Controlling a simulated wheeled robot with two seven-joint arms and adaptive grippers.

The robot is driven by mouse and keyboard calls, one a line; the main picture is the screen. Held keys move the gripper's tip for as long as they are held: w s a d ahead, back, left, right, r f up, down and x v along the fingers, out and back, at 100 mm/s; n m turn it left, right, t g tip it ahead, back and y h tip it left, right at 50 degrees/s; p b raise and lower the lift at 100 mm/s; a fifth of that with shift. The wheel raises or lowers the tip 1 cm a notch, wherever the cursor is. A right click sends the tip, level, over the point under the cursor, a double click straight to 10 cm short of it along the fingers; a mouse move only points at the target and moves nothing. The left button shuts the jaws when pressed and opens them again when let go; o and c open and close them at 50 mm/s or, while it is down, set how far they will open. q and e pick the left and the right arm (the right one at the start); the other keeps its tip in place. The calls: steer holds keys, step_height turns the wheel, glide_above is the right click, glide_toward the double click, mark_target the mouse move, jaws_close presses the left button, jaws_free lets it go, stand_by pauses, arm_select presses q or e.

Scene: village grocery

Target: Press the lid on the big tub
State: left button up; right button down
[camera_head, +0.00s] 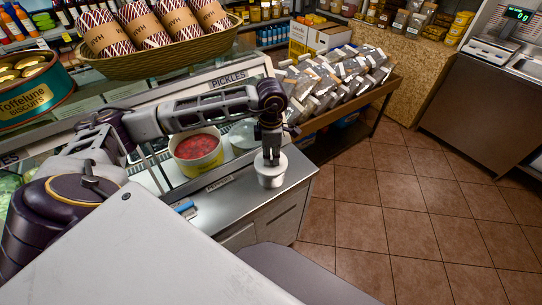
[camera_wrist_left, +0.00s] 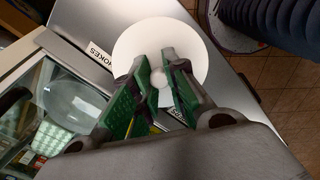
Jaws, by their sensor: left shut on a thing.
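A white round lid (camera_wrist_left: 204,62) with a small central knob fills the middle of the left wrist view. My left gripper (camera_wrist_left: 165,82) is shut on that knob, its green finger pads on either side. In the head view my left gripper (camera_head: 271,152) points straight down over the counter's right end. My right gripper is not in view.
An open cream tub (camera_head: 197,160) with red contents stands left of the gripper, under my forearm. Packets (camera_head: 330,80) fill a sloped stand behind. Tiled floor (camera_head: 400,215) is clear at right.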

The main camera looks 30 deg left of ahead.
arm_select(q)
steer(key=shift+f+b, duration=0.2)
steer(key=shift+b, duration=0.4)
stand_by(1.4)
stand_by(0.4)
steer(key=o, duration=1.2)
steer(key=shift+r, duration=0.2)
steer(key=shift+r+p, duration=1.65)
steer(key=shift+r, duration=1.7)
jaws_close()
